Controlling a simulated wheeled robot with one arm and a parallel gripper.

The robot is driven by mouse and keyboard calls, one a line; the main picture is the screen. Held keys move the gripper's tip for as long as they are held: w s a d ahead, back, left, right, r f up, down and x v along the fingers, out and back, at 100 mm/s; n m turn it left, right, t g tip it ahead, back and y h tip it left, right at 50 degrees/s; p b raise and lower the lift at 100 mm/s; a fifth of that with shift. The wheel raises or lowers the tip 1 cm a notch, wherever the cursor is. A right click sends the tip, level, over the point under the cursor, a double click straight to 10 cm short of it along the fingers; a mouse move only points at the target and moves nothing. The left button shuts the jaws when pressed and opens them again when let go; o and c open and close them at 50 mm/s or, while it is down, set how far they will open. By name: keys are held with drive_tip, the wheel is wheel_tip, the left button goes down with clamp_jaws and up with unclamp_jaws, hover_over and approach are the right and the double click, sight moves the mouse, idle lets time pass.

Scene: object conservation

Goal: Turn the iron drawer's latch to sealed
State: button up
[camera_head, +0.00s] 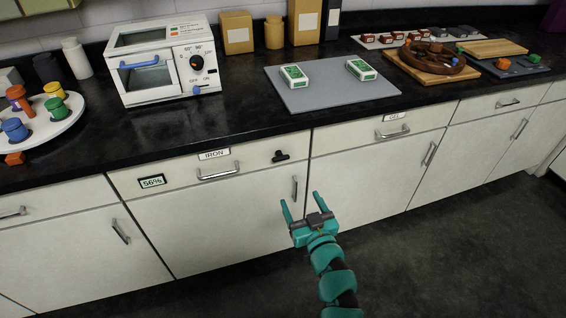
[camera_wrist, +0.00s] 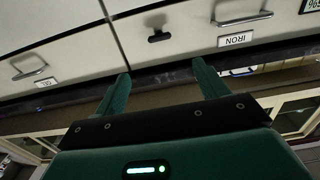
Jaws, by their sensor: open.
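The iron drawer (camera_head: 255,173) is shut in the cabinet front, with an IRON label (camera_head: 214,154) and a metal handle (camera_head: 218,173). Its black latch (camera_head: 280,156) is on the right part of the drawer face; its knob lies roughly sideways. The latch also shows in the wrist view (camera_wrist: 158,36), beyond the fingertips. I cannot read any mark for sealed beside it. My teal gripper (camera_head: 300,197) is open and empty, in front of the cabinet, below the latch in the head view and apart from it. In the wrist view, my gripper (camera_wrist: 160,75) has nothing between its fingers.
A display reading 56% (camera_head: 152,181) is on the drawer's left. A second labelled drawer (camera_head: 360,145) is to the right. Door handles (camera_head: 295,187) stick out below. The counter above holds a white oven (camera_head: 160,60) and a grey mat (camera_head: 330,95) with two card boxes. The floor ahead is clear.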

sight(282, 159)
drive_tip(key=x, duration=1.6)
drive_tip(key=shift+d+r, duration=0.1)
drive_tip(key=c, duration=1)
